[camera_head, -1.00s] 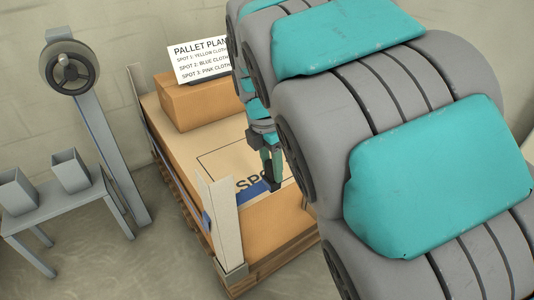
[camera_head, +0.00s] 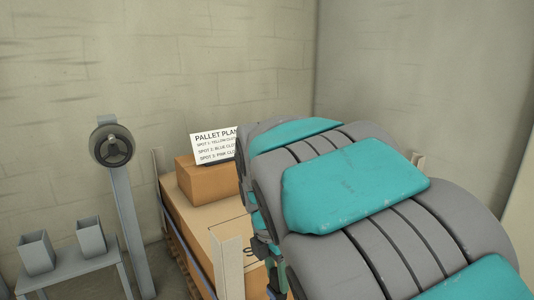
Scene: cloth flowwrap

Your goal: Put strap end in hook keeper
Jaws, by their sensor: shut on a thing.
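My gripper (camera_head: 277,282) is low in the view at the right of the near white corner post (camera_head: 228,266), partly hidden by my own arm. The fingertips are at the bottom of the picture and small. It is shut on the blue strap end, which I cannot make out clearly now. A thin bluish line runs along the left side of the pallet load (camera_head: 203,212); it looks like the strap. I cannot pick out the hook keeper.
A brown box (camera_head: 207,181) with a pallet plan sign (camera_head: 214,146) stands on the load's far end. At left are a grey stand with a round wheel (camera_head: 112,146) and a small table (camera_head: 85,264) with two grey bins (camera_head: 37,252). My arm covers the right.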

